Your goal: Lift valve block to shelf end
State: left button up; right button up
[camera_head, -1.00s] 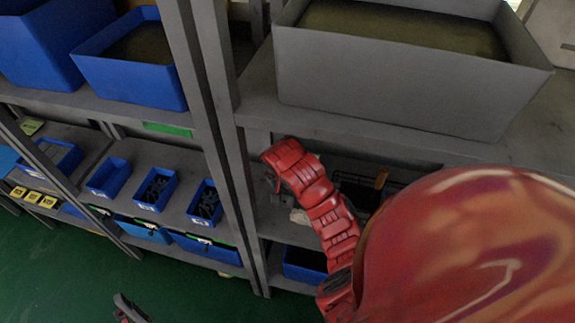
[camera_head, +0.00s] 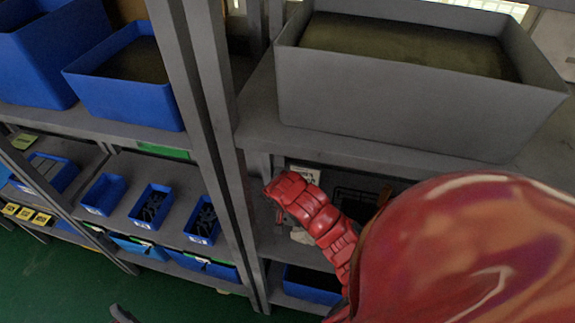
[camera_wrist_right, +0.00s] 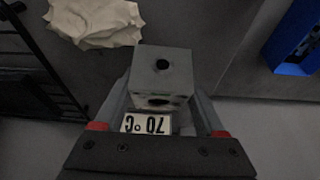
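A grey valve block (camera_wrist_right: 161,70) with a round dark hole in its upper face shows in the right wrist view. My right gripper (camera_wrist_right: 162,92) has one finger along each side of the block and appears shut on it. A white card reading "70 °C" (camera_wrist_right: 147,123), upside down in this view, lies nearer the palm. In the head view my red right arm reaches into the grey shelf (camera_head: 355,152) below the large bin, and hides most of the gripper and block. A grey tip of my left gripper (camera_head: 122,314) shows at the bottom left; its opening is unclear.
A large grey bin (camera_head: 400,95) stands on the board above my right arm. Shelf uprights (camera_head: 210,110) stand left of it. A crumpled pale cloth (camera_wrist_right: 95,22) and dark wire rack (camera_wrist_right: 25,75) lie near the block. Blue bins (camera_head: 105,193) fill the left shelves.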

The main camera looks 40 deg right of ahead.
jog(key=shift+d+f, duration=0.1)
jog(key=shift+c, duration=1.1)
grip_shut()
jog(key=shift+w, duration=0.1)
